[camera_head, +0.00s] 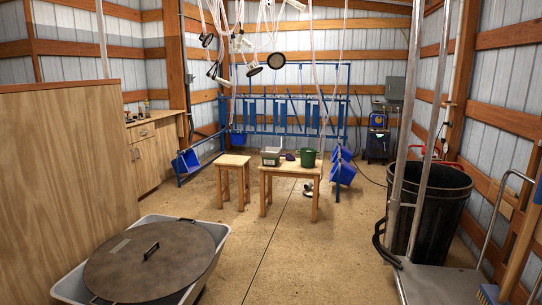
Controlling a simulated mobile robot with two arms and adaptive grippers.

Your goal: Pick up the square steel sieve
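A small pale grey, square-looking object (272,151), which may be the square steel sieve, is on the left part of the wooden table (292,171) in the middle distance. It is too small to make out a mesh. Something green shows just under or in front of it; I cannot tell whether it rests on that. Neither of my grippers is in view.
A green bucket (308,158) and a small purple item (290,157) share the table. A wooden stool (233,162) stands left of it. Lamps (276,61) hang above.

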